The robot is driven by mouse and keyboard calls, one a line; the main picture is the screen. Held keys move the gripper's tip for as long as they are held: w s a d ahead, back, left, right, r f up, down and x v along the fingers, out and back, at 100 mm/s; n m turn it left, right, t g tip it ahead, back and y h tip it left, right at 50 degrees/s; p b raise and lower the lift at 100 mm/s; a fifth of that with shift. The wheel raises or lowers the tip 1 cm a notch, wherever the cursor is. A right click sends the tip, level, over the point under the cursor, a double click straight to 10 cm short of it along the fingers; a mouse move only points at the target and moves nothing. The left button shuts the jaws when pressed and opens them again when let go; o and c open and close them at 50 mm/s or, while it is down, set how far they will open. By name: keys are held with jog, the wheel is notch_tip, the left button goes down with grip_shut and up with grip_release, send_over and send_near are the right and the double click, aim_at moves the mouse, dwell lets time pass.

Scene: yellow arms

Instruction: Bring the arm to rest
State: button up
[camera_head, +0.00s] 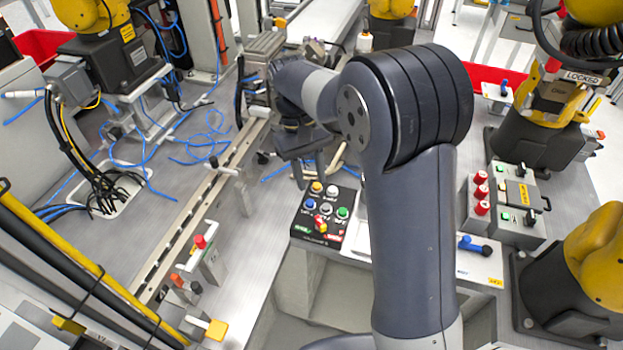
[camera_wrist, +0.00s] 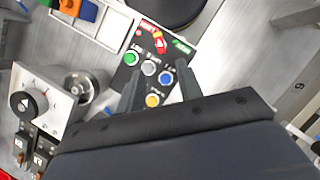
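My arm rises through the middle of the head view and bends over to the left. My gripper (camera_head: 309,172) hangs at its end, above the far side of a black control panel (camera_head: 325,212).
Yellow robot arms stand at the upper left (camera_head: 92,18) and right (camera_head: 597,255). Boxes with red knobs (camera_head: 480,192) stand right of my arm. A rail (camera_head: 190,235) and loose blue cables (camera_head: 205,140) lie to the left. A grey dial box (camera_wrist: 45,98) shows in the wrist view.

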aim_at(320, 220)
jog(key=p+x, duration=0.1)
jog(key=x, duration=1)
jog(key=shift+r, duration=0.1)
